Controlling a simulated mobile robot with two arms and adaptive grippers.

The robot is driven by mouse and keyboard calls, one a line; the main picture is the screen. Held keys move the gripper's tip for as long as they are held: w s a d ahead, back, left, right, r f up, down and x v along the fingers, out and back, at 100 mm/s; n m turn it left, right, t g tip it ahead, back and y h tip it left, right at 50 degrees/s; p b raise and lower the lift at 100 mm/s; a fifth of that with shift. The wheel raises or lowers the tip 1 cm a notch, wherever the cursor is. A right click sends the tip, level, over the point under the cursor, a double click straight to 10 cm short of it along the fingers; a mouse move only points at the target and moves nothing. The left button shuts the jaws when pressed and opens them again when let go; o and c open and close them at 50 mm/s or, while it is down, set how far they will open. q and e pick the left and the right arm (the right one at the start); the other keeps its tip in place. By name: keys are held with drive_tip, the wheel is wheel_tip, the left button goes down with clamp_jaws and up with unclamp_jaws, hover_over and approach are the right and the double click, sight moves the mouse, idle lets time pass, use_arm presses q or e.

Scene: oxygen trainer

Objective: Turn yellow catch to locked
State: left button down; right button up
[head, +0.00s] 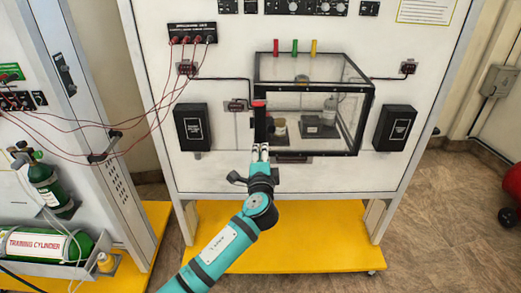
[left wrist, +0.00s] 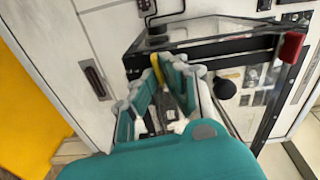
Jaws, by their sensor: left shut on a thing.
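The yellow catch (left wrist: 157,69) shows in the left wrist view as a narrow yellow piece at the fingertips, by the dark frame of the clear box. My left gripper (left wrist: 166,78) is shut on it. In the head view my left gripper (head: 261,150) is at the lower left front corner of the clear box (head: 365,120), and it hides the catch there. I cannot tell the catch's exact angle. My right gripper is in neither view.
A red piece (head: 259,102) sits on the box's left front edge. Red, green and yellow tabs (head: 314,46) stand above the box. Black boxes (head: 193,127) flank it on the white panel. Red cables (head: 150,100) hang at left. A cylinder cart (head: 60,243) stands left.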

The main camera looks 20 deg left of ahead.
use_arm(q)
drive_tip(key=shift+f+m, duration=0.1)
drive_tip(key=shift+m, duration=0.5)
drive_tip(key=c, duration=1.5)
unclamp_jaws()
drive_tip(key=shift+o, duration=0.2)
drive_tip(key=v, duration=1.2)
drive_tip(key=shift+f, duration=0.1)
